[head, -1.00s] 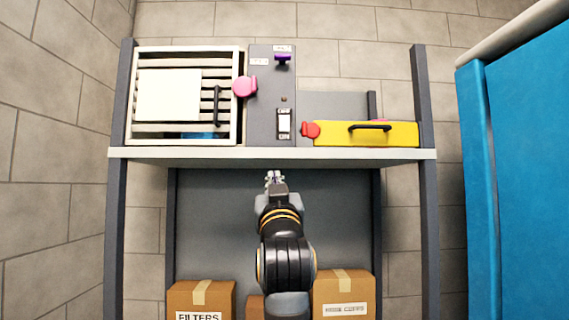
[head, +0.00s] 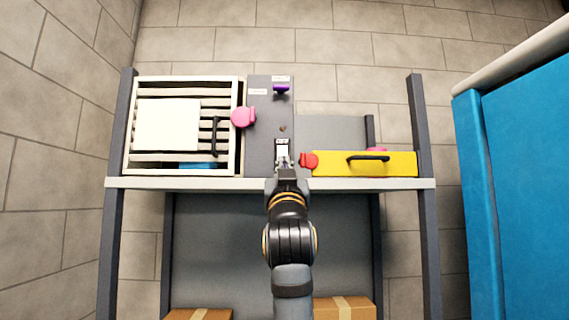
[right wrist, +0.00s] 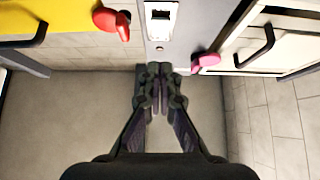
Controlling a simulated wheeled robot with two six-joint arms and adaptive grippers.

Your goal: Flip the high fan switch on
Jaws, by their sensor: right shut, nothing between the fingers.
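The fan switch (head: 282,148) is a white rocker plate low on the grey upright panel (head: 262,130). My right gripper (head: 284,166) is in front of its lower part in the head view and hides that part. In the right wrist view the switch (right wrist: 160,14) shows at the top, beyond the shut, empty fingertips (right wrist: 159,72). I cannot tell whether the fingers touch it. A label plate and a purple knob (head: 281,89) sit at the panel's top. My left gripper is out of view.
To the right is a yellow drawer front (head: 400,164) with a red knob (head: 309,161). The shelf edge (head: 180,184) runs below. A blue cabinet (head: 525,180) stands at right.

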